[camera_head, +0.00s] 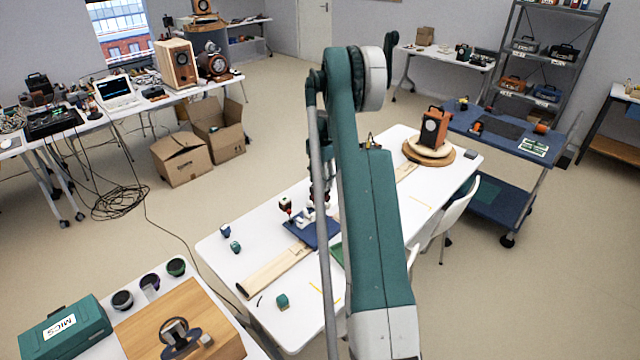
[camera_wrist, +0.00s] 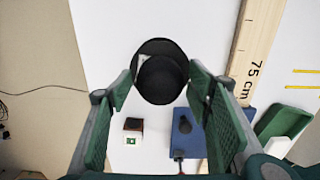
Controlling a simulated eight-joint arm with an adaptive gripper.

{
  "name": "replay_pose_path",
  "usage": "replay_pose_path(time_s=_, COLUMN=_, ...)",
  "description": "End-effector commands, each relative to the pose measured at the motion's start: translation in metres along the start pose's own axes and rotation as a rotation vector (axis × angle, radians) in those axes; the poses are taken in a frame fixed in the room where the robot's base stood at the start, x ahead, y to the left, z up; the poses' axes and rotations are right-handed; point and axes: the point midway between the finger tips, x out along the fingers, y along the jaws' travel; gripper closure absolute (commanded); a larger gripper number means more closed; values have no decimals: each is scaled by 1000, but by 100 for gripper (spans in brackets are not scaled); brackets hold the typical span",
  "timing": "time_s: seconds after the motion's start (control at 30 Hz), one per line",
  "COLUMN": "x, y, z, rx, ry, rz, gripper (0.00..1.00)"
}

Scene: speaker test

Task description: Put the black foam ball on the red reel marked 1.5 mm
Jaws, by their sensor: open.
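In the wrist view a black rounded thing (camera_wrist: 161,76) shows between and beyond my fingertips, with a darker round form over a wider black rim. It may be the black foam ball, but I cannot tell for sure. My gripper (camera_wrist: 160,90) is open, its green fingers spread to either side of it; I see no clear contact. In the head view my arm hides this spot. No red reel marked 1.5 mm can be read.
A blue mat (camera_wrist: 205,151) and a wooden rule (camera_wrist: 250,50) lie beside my gripper. Dark cups (camera_head: 122,300) stand near a teal MICS case (camera_head: 65,330). A blue cart (camera_head: 555,148) is at right.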

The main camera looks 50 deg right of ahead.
Motion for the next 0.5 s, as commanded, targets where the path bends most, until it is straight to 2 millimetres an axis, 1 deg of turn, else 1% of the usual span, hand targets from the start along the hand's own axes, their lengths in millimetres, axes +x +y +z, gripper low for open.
replay_pose_path(time_s=0.17, x=-23, y=0, z=0, rx=0, ry=0, rz=0, gripper=50)
replay_pose_path(time_s=0.5, x=-78, y=0, z=0, rx=0, ry=0, rz=0, gripper=50)
